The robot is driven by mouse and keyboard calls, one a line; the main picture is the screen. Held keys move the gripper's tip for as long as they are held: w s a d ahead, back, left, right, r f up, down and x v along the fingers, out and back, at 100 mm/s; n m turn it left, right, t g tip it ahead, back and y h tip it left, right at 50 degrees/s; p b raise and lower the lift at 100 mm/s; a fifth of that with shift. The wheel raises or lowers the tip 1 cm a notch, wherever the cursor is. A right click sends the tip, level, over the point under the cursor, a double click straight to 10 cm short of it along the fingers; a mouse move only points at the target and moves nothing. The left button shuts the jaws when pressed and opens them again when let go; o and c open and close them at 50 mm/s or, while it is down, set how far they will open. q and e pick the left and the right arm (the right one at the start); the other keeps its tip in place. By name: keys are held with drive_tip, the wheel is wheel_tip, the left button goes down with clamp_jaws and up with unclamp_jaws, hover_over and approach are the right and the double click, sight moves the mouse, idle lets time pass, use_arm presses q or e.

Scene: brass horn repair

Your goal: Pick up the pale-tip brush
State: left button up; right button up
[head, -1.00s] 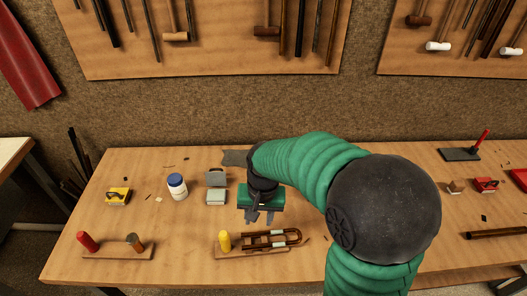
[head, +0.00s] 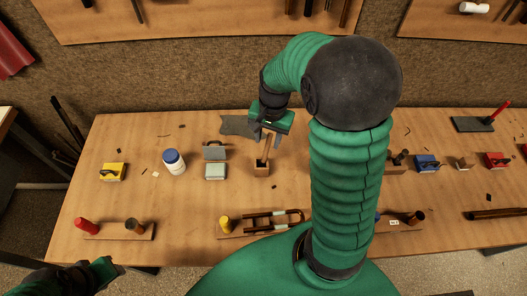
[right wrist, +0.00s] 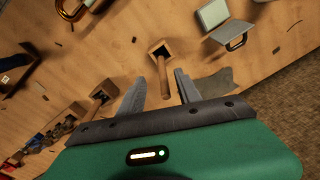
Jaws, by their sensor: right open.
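A brush with a pale wooden handle (head: 268,147) stands tilted in a small wooden block holder (head: 262,170) near the middle of the bench. It also shows in the right wrist view (right wrist: 187,82), rising from its holder (right wrist: 160,48). I cannot make out the tip colour. My right gripper (head: 268,137) is open above and behind the holder; in the right wrist view its two fingers lie either side of the handle, and contact is not visible. My left gripper (head: 114,268) is low at the left, near the bench's front edge; its jaws are unclear.
A second wooden holder (right wrist: 103,92) with a handle shows in the right wrist view. A rack with a yellow knob (head: 226,224) is in front. Bench between is mostly clear.

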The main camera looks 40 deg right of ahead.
sight(266, 150)
drive_tip(key=f, duration=0.3)
drive_tip(key=w+d+f, duration=0.1)
drive_tip(key=shift+f, duration=0.35)
drive_tip(key=f, duration=0.4)
drive_tip(key=w+f, duration=0.1)
drive_tip(key=shift+d+f, duration=0.2)
drive_tip(key=shift+f, duration=0.2)
drive_tip(key=shift+w+a+r, duration=0.1)
drive_tip(key=shift+a, duration=0.2)
drive_tip(key=shift+c, duration=0.2)
drive_tip(key=shift+d, duration=0.35)
drive_tip(key=c, duration=0.5)
drive_tip(key=shift+d, duration=0.35)
clamp_jaws()
use_arm(q)
drive_tip(key=shift+w+d+f, duration=0.2)
drive_tip(key=shift+d, duration=0.2)
drive_tip(key=shift+w+d+f, duration=0.2)
drive_tip(key=shift+d, duration=0.15)
use_arm(e)
drive_tip(key=shift+a, duration=0.3)
